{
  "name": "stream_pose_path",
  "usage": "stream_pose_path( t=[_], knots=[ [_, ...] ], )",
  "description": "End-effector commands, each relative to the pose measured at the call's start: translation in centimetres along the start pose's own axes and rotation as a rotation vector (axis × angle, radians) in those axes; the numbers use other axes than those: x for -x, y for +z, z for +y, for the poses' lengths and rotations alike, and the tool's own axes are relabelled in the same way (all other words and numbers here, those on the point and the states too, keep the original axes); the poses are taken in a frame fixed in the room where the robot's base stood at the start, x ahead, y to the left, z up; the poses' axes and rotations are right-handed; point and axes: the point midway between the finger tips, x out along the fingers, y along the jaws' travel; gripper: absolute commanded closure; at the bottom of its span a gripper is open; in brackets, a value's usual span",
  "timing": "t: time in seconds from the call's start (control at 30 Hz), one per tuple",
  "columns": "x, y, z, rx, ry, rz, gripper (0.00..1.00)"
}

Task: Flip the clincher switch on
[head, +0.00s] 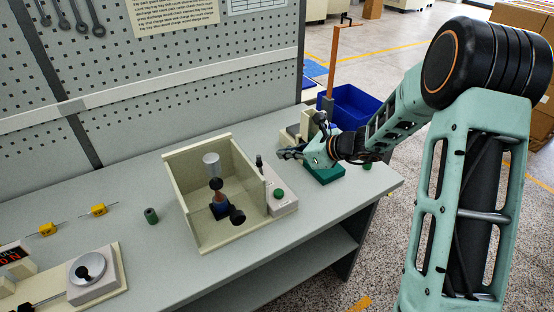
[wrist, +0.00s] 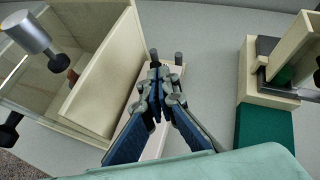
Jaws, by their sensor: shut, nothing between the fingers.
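My gripper (head: 284,154) is shut and empty, above the bench just right of the cream open-topped box. In the wrist view its closed fingertips (wrist: 157,72) hang over a pale control block (wrist: 160,138) beside that box. The block (head: 285,206) carries a black upright lever (head: 259,163) and a green button (head: 279,194) in the head view. The lever stands close to the left of the fingertips; I cannot tell if they touch. No label shows which control is the clincher switch. The wrist view shows short grey pegs (wrist: 179,58) just beyond the fingers, and the gripper hides much of the block.
The cream box (head: 190,215) holds a grey cylinder (head: 211,164) and dark knobs. Right of my gripper stands a cream fixture with a green base (head: 325,172). A dial unit (head: 93,275) sits at the left. The bench front (head: 200,285) is mostly clear.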

Motion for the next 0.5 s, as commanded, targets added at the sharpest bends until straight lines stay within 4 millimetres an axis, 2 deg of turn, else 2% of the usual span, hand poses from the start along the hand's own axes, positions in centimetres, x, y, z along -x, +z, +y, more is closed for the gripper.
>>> stream_pose_path(
  t=[0.2,0.33,0.5],
  knots=[
    [3.8,2.3,-1.1,0.002,-0.001,0.000,1.00],
    [5.1,3.2,-1.4,0.000,0.001,0.000,1.00],
    [5.9,3.6,-1.6,-0.001,0.003,0.001,1.00]
  ],
)
